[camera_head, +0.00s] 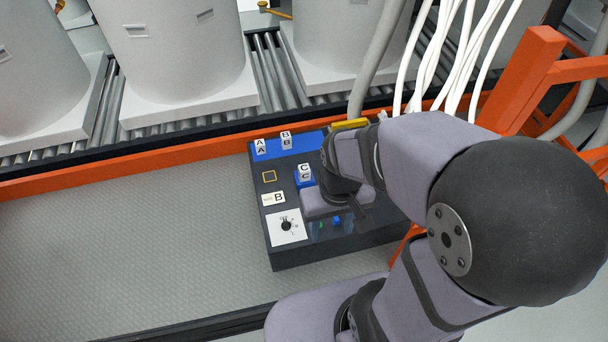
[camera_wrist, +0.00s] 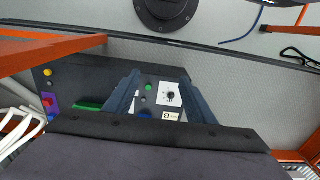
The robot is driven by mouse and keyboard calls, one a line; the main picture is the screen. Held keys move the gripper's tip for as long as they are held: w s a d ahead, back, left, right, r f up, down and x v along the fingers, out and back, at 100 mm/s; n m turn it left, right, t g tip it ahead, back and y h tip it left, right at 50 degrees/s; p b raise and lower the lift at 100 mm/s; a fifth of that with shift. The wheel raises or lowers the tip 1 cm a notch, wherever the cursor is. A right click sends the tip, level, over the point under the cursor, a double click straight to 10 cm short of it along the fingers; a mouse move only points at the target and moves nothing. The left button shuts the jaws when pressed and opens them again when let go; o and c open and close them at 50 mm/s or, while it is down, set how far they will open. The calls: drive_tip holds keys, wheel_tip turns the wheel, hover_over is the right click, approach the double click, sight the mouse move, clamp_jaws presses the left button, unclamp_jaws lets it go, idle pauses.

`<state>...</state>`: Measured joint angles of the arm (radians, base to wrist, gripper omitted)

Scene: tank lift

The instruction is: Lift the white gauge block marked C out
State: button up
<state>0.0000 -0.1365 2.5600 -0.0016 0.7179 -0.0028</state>
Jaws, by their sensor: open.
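The white gauge block marked C (camera_head: 305,172) stands upright in a blue holder (camera_head: 304,184) on the black panel box (camera_head: 318,258). In the head view it is just left of my wrist and looks apart from it. In the wrist view I cannot make out block C. My gripper (camera_wrist: 161,80) is open, with its two dark fingers spread above the panel and nothing held between them.
White blocks A (camera_head: 261,147) and B (camera_head: 286,140) stand on the blue strip at the box's back. White cables (camera_head: 435,60) hang behind.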

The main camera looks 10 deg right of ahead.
drive_tip(key=t+b, duration=1.3)
drive_tip(key=b, duration=1.5)
approach(305, 173)
drive_tip(key=x, duration=0.7)
drive_tip(key=shift+s+f, duration=0.2)
drive_tip(key=shift+f, duration=0.15)
drive_tip(key=shift+w+f+t+b, duration=0.15)
drive_tip(key=shift+w+t+b, duration=0.4)
drive_tip(key=shift+b, duration=0.15)
drive_tip(key=shift+w+t, duration=0.25)
drive_tip(key=shift+w, duration=0.1)
drive_tip(key=shift+b+x, duration=0.55)
drive_tip(key=shift+x, duration=3)
drive_tip(key=shift+d, duration=0.1)
